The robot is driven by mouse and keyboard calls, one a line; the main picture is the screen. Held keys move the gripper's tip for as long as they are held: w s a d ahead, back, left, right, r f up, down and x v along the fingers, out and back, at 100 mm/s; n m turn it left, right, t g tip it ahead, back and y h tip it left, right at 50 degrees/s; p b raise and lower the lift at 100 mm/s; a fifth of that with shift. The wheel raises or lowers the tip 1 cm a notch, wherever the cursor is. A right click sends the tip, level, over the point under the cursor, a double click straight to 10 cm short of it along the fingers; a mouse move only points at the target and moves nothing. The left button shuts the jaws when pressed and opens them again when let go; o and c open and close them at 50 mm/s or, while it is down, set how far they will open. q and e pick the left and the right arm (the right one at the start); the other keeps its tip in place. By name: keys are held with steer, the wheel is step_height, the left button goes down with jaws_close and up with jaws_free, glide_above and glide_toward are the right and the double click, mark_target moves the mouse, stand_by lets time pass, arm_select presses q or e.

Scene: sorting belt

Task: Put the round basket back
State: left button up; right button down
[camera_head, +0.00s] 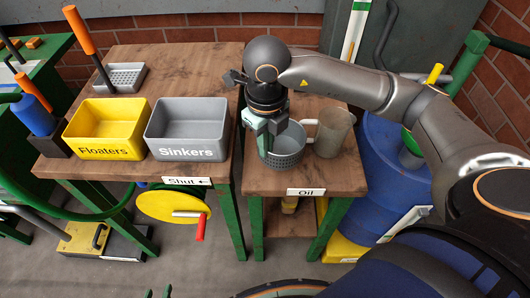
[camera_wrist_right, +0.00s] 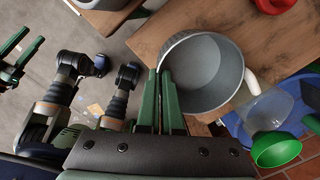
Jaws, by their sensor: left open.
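The round basket (camera_head: 285,158) is grey with a perforated wall. It appears to rest upright on the small wooden table (camera_head: 345,178) marked Oil. My right gripper (camera_head: 264,140) reaches down at its left side in the head view. In the right wrist view the green fingers (camera_wrist_right: 161,80) are close together at the rim of the round basket (camera_wrist_right: 205,75), with its wall between the tips. My left gripper (camera_head: 158,293) shows only its green tips at the bottom edge of the head view. It is open and empty, and shows at the left of the wrist view (camera_wrist_right: 20,50).
A beige pitcher (camera_head: 333,132) stands close to the right of the basket. A yellow Floaters bin (camera_head: 104,153) and a grey Sinkers bin (camera_head: 188,153) stand on the left table. A blue barrel (camera_head: 378,175) is at the right. A narrow gap separates the two tables.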

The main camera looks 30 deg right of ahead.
steer(key=shift+w+d+f, duration=0.25)
steer(key=shift+w+f, duration=0.4)
steer(key=shift+f, duration=0.2)
steer(key=shift+w+f, duration=0.2)
steer(key=shift+f, duration=1.6)
steer(key=shift+f, duration=0.1)
steer(key=shift+f+b, duration=0.15)
steer(key=shift+b, duration=0.2)
steer(key=c, duration=1.1)
jaws_free()
steer(key=shift+d, duration=0.1)
steer(key=r, duration=0.4)
steer(key=r+p, duration=0.1)
steer(key=r, duration=0.7)
steer(key=shift+s+a+r, duration=0.2)
steer(key=shift+s+r, duration=0.1)
